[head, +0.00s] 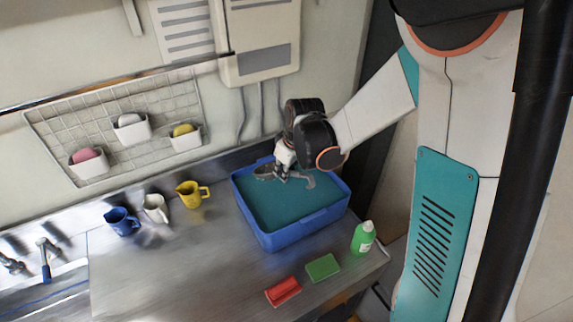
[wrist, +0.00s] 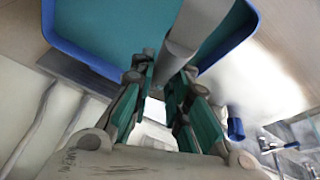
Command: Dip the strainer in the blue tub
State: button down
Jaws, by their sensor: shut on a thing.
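The blue tub (head: 293,236) stands on the metal counter, holding teal liquid (head: 290,205). Its blue rim also shows in the wrist view (wrist: 78,60). My gripper (head: 281,177) is over the back part of the tub, pointing down, shut on the grey strainer (head: 308,181). In the wrist view the strainer's grey handle (wrist: 183,35) runs between the fingers (wrist: 167,78). In the head view part of the strainer shows on each side of the fingers, within the tub's outline. I cannot tell whether it touches the liquid.
Blue (head: 122,222), white (head: 155,208) and yellow (head: 191,194) jugs stand left of the tub. A red sponge (head: 283,291), a green sponge (head: 323,267) and a green bottle (head: 363,238) are in front. The wall is close behind. The counter's left middle is clear.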

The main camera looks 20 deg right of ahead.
notch_tip(320, 180, down, 13)
jog(key=b, duration=1)
jog(key=shift+r, duration=0.15)
dwell(2.6)
jog(key=shift+r+p, duration=4.7)
jog(key=shift+r, duration=2.5)
jog(key=c, duration=2.3)
grip_release()
grip_shut()
